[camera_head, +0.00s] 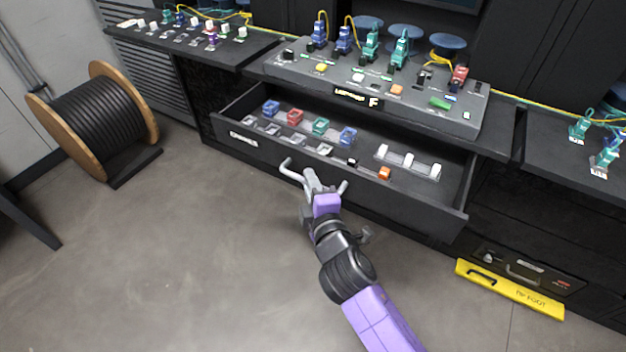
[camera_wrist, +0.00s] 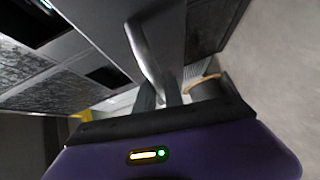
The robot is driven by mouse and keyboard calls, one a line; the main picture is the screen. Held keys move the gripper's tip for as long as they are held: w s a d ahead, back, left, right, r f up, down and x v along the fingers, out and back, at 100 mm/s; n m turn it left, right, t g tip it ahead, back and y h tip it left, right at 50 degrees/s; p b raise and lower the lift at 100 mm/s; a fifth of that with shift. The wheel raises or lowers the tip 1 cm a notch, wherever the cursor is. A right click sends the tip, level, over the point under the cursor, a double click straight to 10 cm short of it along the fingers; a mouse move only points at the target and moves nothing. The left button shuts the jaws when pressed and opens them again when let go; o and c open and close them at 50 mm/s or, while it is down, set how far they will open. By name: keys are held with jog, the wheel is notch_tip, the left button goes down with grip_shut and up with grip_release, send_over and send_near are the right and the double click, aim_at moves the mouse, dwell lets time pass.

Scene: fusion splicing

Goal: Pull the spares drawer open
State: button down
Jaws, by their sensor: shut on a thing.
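The spares drawer (camera_head: 258,158) stands pulled out from under the bench in the head view, and its inside shows. Its bar handle (camera_head: 290,173) runs along the middle of the front. My gripper (camera_head: 310,180) is at the handle with its fingers shut on it. In the wrist view the handle (camera_wrist: 146,45) passes between the two fingertips of my gripper (camera_wrist: 160,92). Inside the drawer are blue, red and teal connectors (camera_head: 320,126), grey slots, white pieces in a clear rack (camera_head: 408,161) and an orange piece (camera_head: 384,173).
The bench panel (camera_head: 375,95) above carries several plugs and colored blocks. A cable spool (camera_head: 100,115) stands on the floor at left. A yellow kick bar (camera_head: 510,290) lies low at right. The floor (camera_head: 220,260) in front of the drawer is clear except for my arm.

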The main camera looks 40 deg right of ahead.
jog(key=c, duration=1.5)
grip_release()
jog(key=shift+o, duration=0.2)
jog(key=v, duration=0.7)
jog(key=shift+s+a+b, duration=0.15)
jog(key=shift+s+b, duration=0.15)
jog(key=shift+s, duration=0.1)
jog(key=s+a+r+m+t+y+p, duration=0.1)
jog(key=s+a+r+m+t+y, duration=0.1)
jog(key=s+a+r+m+y, duration=0.35)
jog(key=s+a+m+g+p, duration=0.1)
jog(key=s+m, duration=0.2)
jog(key=s, duration=0.8)
jog(key=s+a+m+g+y+p, duration=0.1)
jog(key=s+m, duration=0.2)
jog(key=s, duration=0.8)
jog(key=shift+a+p, duration=0.3)
jog(key=shift+a, duration=0.05)
